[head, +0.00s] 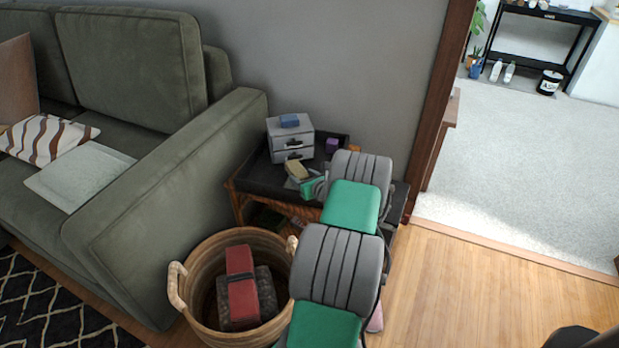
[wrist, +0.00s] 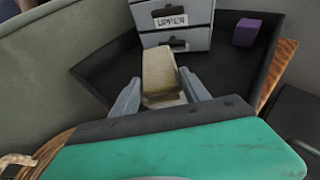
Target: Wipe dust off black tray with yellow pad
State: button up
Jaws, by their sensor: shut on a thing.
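The black tray (head: 262,179) sits on a small wicker side table beside the sofa arm. It also shows in the wrist view (wrist: 108,72). The yellow pad (wrist: 158,72) is between the fingers of my gripper (wrist: 160,98), which is shut on it. In the head view the pad (head: 297,171) is over the front part of the tray, in front of the small drawer unit. Whether the pad touches the tray floor I cannot tell. My arm hides the tray's right front part in the head view. Dust is hard to make out.
A grey two-drawer unit (head: 291,140) with a blue block (head: 289,121) on top stands at the tray's back. A purple block (head: 332,145) lies right of it. The green sofa (head: 150,200) is left. A wicker basket (head: 205,255) stands in front.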

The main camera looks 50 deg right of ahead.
aim_at(295, 175)
jog(key=w+a+f, duration=0.1)
jog(key=w+a, duration=0.1)
jog(key=shift+w+a+f, duration=0.1)
jog(key=shift+w+f, duration=0.2)
jog(key=shift+f, duration=0.05)
jog(key=shift+r, duration=0.1)
jog(key=r+p, duration=0.1)
jog(key=r, duration=0.1)
jog(key=r+p, duration=0.4)
jog(key=shift+w+d+r, duration=0.1)
jog(key=shift+d+r, duration=0.2)
jog(key=shift+d, duration=0.1)
jog(key=shift+r+p, duration=1.3)
jog(key=shift+r, duration=0.25)
